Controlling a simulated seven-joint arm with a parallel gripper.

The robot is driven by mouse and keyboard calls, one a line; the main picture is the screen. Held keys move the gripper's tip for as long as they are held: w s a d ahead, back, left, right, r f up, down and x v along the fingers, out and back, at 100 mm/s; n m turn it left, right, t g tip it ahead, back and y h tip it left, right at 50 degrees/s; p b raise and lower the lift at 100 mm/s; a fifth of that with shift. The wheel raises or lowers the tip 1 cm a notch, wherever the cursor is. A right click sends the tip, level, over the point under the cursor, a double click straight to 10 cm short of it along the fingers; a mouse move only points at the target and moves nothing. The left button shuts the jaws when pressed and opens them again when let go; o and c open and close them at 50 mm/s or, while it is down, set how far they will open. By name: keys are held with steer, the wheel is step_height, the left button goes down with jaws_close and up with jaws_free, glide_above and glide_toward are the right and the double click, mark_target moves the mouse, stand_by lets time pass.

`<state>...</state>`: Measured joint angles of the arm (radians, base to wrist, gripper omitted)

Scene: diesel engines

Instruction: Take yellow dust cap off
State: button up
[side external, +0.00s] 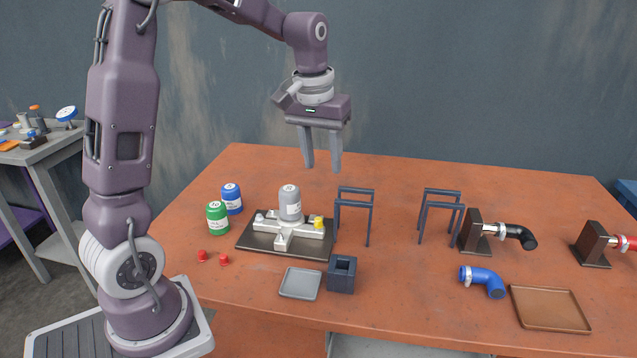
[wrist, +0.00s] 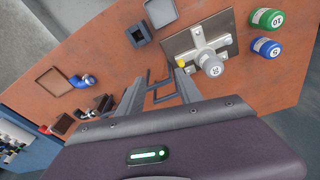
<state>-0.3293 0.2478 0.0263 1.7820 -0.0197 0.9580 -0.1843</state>
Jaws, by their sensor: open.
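The yellow dust cap (side external: 318,222) sits on the right end of a pale metal fitting (side external: 290,232), which stands on a dark plate (side external: 258,245). A grey canister (side external: 290,204) stands on the same fitting, left of the cap. In the wrist view the cap (wrist: 183,63) is a small yellow spot just beyond my fingers, beside the grey canister (wrist: 211,65). My gripper (side external: 321,168) is open and empty, pointing down high above the table, behind the fitting in the side view. Its fingers (wrist: 183,84) also show in the wrist view.
Two dark frames (side external: 354,190) stand right of the plate. A small grey tray (side external: 300,283), an open dark box (side external: 342,274) and red caps (side external: 223,260) lie in front. Green (side external: 217,218) and blue (side external: 231,199) canisters stand left. A blue elbow pipe (side external: 484,280) and brown tray (side external: 550,309) lie right.

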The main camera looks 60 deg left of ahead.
mark_target(319, 219)
steer(key=w+a+f+n+g, duration=0.25)
steer(key=w+a+f, duration=0.25)
steer(key=a+f, duration=0.5)
steer(key=shift+t+h, duration=0.3)
steer(key=shift+t, duration=0.05)
steer(key=shift+w+d+f, duration=0.1)
steer(key=shift+d+f, duration=0.1)
steer(key=shift+f, duration=2.85)
steer(key=shift+w+d+f, duration=0.1)
steer(key=shift+d+f, duration=0.05)
steer(key=shift+f, duration=2.85)
steer(key=shift+c, duration=0.2)
jaws_close()
